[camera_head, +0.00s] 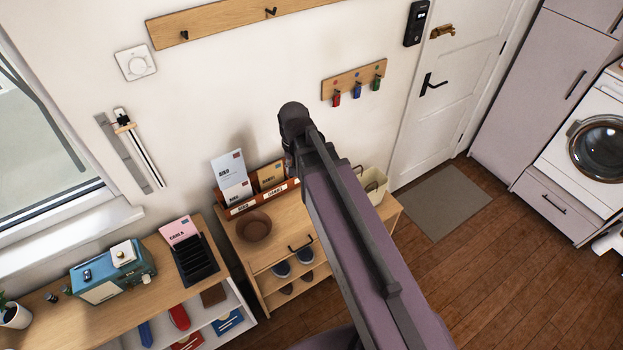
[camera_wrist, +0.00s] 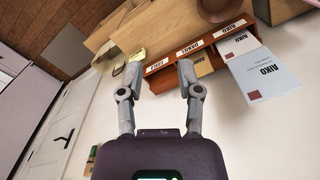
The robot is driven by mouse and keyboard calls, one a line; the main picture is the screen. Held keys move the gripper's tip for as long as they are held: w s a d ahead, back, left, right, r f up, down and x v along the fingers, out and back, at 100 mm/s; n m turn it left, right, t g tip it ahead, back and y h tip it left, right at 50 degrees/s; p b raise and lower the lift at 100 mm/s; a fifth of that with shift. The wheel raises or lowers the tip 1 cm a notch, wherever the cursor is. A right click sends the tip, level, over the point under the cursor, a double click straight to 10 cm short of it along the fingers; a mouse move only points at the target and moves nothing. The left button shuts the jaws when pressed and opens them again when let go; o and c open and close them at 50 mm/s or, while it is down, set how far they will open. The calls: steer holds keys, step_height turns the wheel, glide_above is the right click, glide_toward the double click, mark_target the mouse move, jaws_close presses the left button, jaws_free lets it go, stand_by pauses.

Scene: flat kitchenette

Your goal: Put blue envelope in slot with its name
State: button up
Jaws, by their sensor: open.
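My gripper (camera_wrist: 160,76) is open in the wrist view, with nothing between its fingers. In the head view my own arm mostly hides it. A pale blue envelope marked AIKO (camera_wrist: 262,76) stands upright at the wall, at the AIKO end of a red-brown letter sorter (camera_wrist: 158,66); it also shows in the head view (camera_head: 228,164). Another pale AIKO envelope (camera_head: 238,193) stands in front of it, in the AIKO slot. I cannot tell how deep the rear envelope sits. A tan envelope (camera_head: 270,175) stands in the middle slot. My fingers are apart from all envelopes.
The sorter stands on a wooden cabinet (camera_head: 278,240) with a brown bowl (camera_head: 254,226). A black rack (camera_head: 196,262) on the left shelf holds a pink CARLA envelope (camera_head: 179,231). A cream basket (camera_head: 372,186) is right of the sorter. Key hooks (camera_head: 354,82) hang above.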

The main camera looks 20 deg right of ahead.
steer(key=s+d+n, duration=0.2)
steer(key=s+d, duration=0.1)
steer(key=s, duration=0.2)
steer(key=shift+s+n, duration=0.15)
steer(key=shift+n, duration=0.25)
step_height(320, 180, down, 25)
steer(key=b, duration=2.5)
steer(key=shift+a, duration=0.2)
steer(key=shift+o, duration=0.5)
steer(key=shift+d, duration=0.1)
